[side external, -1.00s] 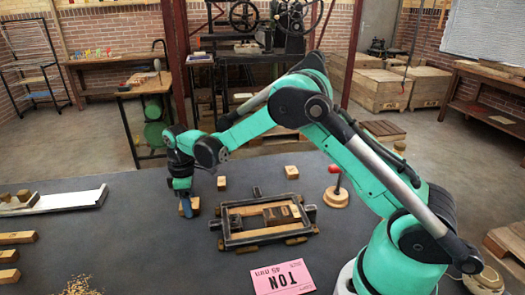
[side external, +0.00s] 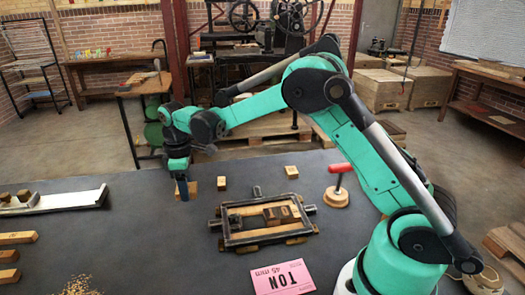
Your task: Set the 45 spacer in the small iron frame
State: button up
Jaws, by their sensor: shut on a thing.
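The small iron frame (side external: 229,240) lies flat on the dark table, with wooden pieces and small blocks inside it. The gripper partly hides this block. I cannot read any size on it, so I cannot tell whether it is the 45 spacer. A pink card (side external: 283,278) in front of the frame reads "TON" and "45 mm", upside down.
Two small wooden blocks stand behind the frame, one left (side external: 222,183) and one right (side external: 291,172). A red-handled tool (side external: 338,185) stands right of them. A white tray (side external: 75,199), several wooden bars (side external: 17,238) and yellowish crumbs (side external: 78,287) lie at left.

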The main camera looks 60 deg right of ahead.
jog(key=shift+r, duration=0.25)
jog(key=s+r+m, duration=0.4)
jog(key=r, duration=0.3)
notch_tip(320, 180, up, 8)
jog(key=n, duration=0.4)
send_over(253, 223)
jog(key=shift+n, duration=0.3)
notch_tip(253, 223, down, 20)
jog(key=shift+f, duration=0.25)
